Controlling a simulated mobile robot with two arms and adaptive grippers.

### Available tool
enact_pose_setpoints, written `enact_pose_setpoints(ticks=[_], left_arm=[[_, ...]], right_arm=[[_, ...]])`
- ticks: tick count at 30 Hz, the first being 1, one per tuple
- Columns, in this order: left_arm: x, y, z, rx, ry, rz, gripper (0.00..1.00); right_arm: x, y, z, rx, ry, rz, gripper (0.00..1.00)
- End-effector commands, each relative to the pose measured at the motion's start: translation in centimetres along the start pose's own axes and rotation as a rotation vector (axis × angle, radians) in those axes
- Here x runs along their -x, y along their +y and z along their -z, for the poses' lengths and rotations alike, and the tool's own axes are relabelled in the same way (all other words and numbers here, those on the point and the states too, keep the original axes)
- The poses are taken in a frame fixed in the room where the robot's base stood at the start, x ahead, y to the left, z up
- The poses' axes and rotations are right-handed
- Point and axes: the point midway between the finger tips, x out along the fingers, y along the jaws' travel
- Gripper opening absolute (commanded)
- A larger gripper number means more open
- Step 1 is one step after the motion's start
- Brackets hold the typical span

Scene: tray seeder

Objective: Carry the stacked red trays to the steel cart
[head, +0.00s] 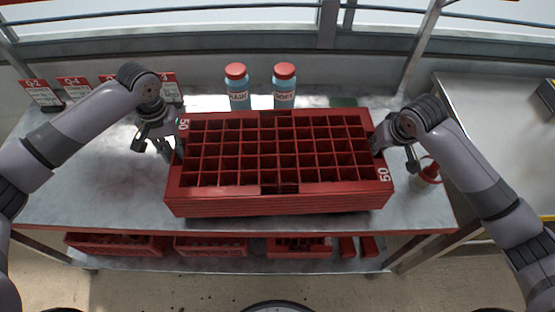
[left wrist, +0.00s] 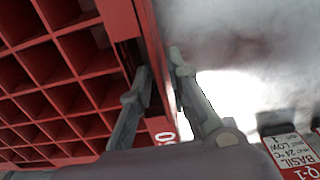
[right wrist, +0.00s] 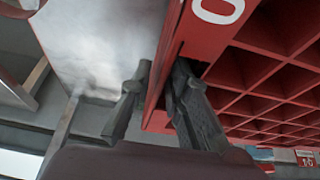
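The stacked red trays (head: 278,204), with a grid of square cells on top, are in the middle of the steel table in the head view. My left gripper (head: 170,148) is at the stack's left end. In the left wrist view its fingers (left wrist: 160,72) straddle the red end wall, one in the handle slot and one outside, closed on it. My right gripper (head: 387,148) is at the right end. In the right wrist view its fingers (right wrist: 160,82) pinch that end wall likewise. The steel cart (head: 485,125) stands at the right. I cannot tell whether the stack touches the table.
Two red-capped bottles (head: 237,88) (head: 284,88) stand behind the stack. Red and white label cards (head: 75,88) line the table's back left. A red-topped bottle (head: 430,173) stands at the right end. The cart top is mostly clear.

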Motion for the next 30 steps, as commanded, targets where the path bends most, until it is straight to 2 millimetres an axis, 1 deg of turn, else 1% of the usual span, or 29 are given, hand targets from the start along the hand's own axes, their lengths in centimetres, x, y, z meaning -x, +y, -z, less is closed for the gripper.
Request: enact_pose_setpoints(ticks=[4,12,20,30], left_arm=[[-0.71,0.02,0.00,-0.001,0.001,0.000,0.17],[-0.79,0.03,0.00,-0.001,0.001,0.000,0.17],[-0.77,0.03,0.00,-0.001,0.001,0.000,0.00],[-0.75,0.01,0.01,-0.001,0.001,0.000,0.00]], right_arm=[[-0.72,-0.01,-0.03,0.000,0.000,0.000,0.17],[-0.79,-0.01,-0.03,0.001,0.000,0.000,0.17],[-0.76,0.01,-0.01,0.000,0.000,0.000,0.00],[-0.75,0.03,0.00,0.000,0.000,-0.001,0.00]])
